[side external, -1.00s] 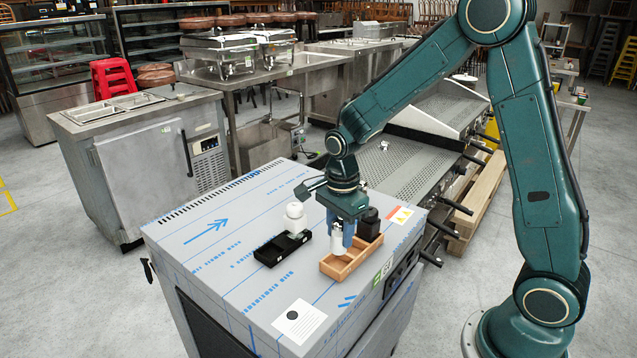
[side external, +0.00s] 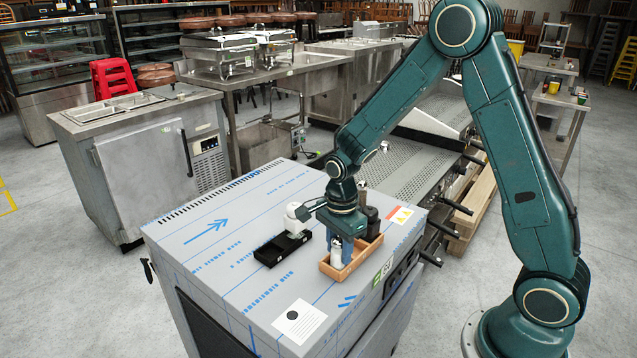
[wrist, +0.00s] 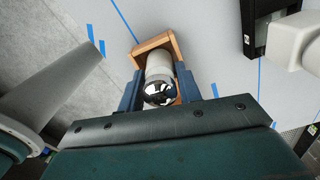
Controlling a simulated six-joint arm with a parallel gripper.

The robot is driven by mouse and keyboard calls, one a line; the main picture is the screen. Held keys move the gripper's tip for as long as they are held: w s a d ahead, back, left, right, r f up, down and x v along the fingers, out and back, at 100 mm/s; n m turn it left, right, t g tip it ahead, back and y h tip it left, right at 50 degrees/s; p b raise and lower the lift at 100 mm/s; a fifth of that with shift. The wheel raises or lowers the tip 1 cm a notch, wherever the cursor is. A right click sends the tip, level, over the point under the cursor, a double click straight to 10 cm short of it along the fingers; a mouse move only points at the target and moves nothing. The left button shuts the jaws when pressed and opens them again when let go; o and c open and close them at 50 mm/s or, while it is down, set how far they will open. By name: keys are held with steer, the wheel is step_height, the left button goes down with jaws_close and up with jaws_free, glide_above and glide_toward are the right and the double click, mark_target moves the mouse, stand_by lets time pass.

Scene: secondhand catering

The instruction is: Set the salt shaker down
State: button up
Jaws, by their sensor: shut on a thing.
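The salt shaker (side external: 336,254) is white with a shiny metal cap. It is upright between the fingers of my gripper (side external: 341,240), which is shut on it. The shaker is low in the near part of the wooden caddy (side external: 334,273). I cannot tell if its base touches the caddy floor. In the wrist view, the shaker (wrist: 159,75) sits between the blue fingers of my gripper (wrist: 158,90), with the caddy (wrist: 153,43) rim around its far side.
A dark container (side external: 372,221) stands in the caddy's far part, behind my gripper. A black tray (side external: 270,257) lies to the left, with a white rounded object (side external: 296,213) at its far end. A white card (side external: 299,320) lies near the front edge. The left worktop (side external: 210,236) is clear.

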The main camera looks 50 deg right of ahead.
steer(key=shift+f, duration=0.15)
steer(key=o, duration=1)
step_height(320, 180, up, 12)
steer(key=shift+f, duration=0.25)
steer(key=shift+r, duration=0.4)
